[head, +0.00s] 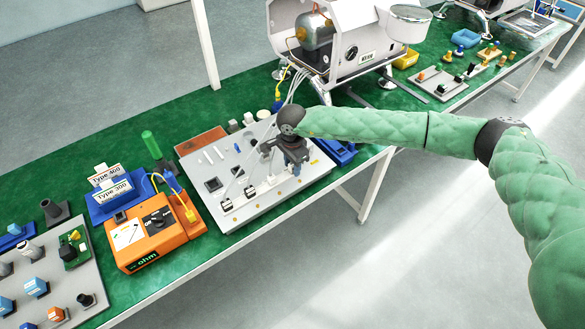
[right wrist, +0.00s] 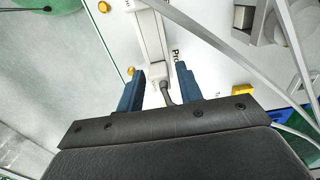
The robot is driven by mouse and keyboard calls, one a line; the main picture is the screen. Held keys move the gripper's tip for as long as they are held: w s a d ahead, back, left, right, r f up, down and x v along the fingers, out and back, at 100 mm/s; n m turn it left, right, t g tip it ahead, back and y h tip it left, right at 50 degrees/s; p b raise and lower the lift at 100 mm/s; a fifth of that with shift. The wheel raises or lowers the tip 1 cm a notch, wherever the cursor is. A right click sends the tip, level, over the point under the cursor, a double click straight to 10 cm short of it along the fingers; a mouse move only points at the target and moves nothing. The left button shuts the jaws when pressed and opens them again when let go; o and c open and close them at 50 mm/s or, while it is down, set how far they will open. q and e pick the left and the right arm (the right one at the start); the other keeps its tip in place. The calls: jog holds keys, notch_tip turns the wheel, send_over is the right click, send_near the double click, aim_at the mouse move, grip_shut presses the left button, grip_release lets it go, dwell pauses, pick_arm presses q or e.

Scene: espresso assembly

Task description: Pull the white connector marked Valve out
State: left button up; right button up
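My right gripper (head: 296,168) is over the right part of the light grey panel (head: 262,203) in the head view, pointing down. In the right wrist view its two blue fingers (right wrist: 160,80) are apart. A white connector (right wrist: 152,38) lies ahead of and partly between them, with a grey cable end toward the gripper. I see no clear grip on it. Printing beside it reads only "Pr…"; the rest is hidden, and no "Valve" marking is readable. Small white connectors (head: 249,191) also show on the panel in the head view. My left gripper is out of view.
Pale cables (right wrist: 205,35) cross close to the right finger. The table's front edge is close to the panel.

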grip_shut()
jog(key=shift+r, duration=0.45)
jog(key=shift+r, duration=0.25)
dwell(0.5)
jog(key=shift+r, duration=0.3)
dwell(0.3)
jog(key=shift+r, duration=0.15)
jog(key=shift+r, duration=0.85)
